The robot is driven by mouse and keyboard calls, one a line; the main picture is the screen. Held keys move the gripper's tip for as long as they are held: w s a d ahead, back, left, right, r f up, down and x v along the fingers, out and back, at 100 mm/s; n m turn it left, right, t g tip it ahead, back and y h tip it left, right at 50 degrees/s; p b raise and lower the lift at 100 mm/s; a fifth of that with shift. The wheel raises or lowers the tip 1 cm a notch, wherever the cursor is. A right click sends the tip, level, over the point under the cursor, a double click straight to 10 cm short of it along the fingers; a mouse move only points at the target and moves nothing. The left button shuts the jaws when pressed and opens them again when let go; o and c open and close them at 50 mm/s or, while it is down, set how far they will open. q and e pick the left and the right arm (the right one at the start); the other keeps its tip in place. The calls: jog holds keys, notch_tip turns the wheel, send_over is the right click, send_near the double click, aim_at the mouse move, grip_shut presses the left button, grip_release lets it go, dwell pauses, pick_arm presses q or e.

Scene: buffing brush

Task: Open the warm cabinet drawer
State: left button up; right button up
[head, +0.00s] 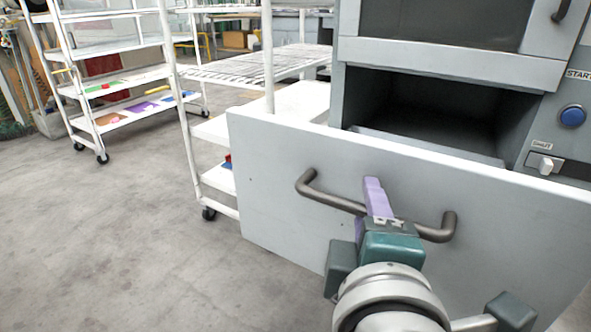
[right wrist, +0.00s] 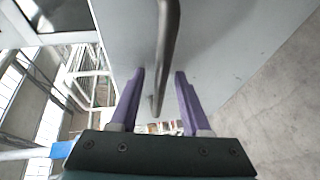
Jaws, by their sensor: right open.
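The warm cabinet (head: 450,68) is grey and stands at the right of the head view. Its drawer (head: 275,170) is pulled out, with a gap behind the front panel and a dark space above. A dark metal bar handle (head: 437,235) runs across the panel. My right gripper (head: 374,190) is at the middle of the handle, its purple fingers reaching the bar. In the right wrist view the fingers (right wrist: 157,80) are apart, with the handle (right wrist: 166,50) passing between them. I cannot tell whether either finger touches it. My left gripper is not in view.
A blue button (head: 572,116) and a white switch (head: 544,164) are on the cabinet's right side. A white wheeled rack (head: 190,150) stands close to the panel's left edge. Another rack (head: 110,60) is farther left. The grey floor (head: 110,240) at the left is clear.

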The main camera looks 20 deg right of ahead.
jog(key=shift+s, duration=0.1)
jog(key=v, duration=0.9)
jog(key=shift+s+a+p, duration=0.2)
jog(key=shift+s+p, duration=0.15)
jog(key=s+d+r+m+g+y+p, duration=0.2)
jog(key=s+d+r+m+g+p, duration=0.4)
jog(key=p, duration=0.6)
jog(key=s+d+r+m+g+y+p, duration=0.1)
jog(key=s+d+r+m+g+p, duration=0.15)
jog(key=r+p, duration=0.75)
jog(key=a+r+g+y+p, duration=0.1)
jog(key=r+y+p, duration=0.1)
jog(key=r+p, duration=2)
jog(key=s+a+r+m+g+y+p, duration=0.1)
jog(key=a+r+y+p, duration=0.1)
jog(key=r+p, duration=2)
jog(key=shift+s+r+p, duration=0.25)
jog(key=shift+s+p, duration=0.1)
jog(key=shift+p, duration=0.45)
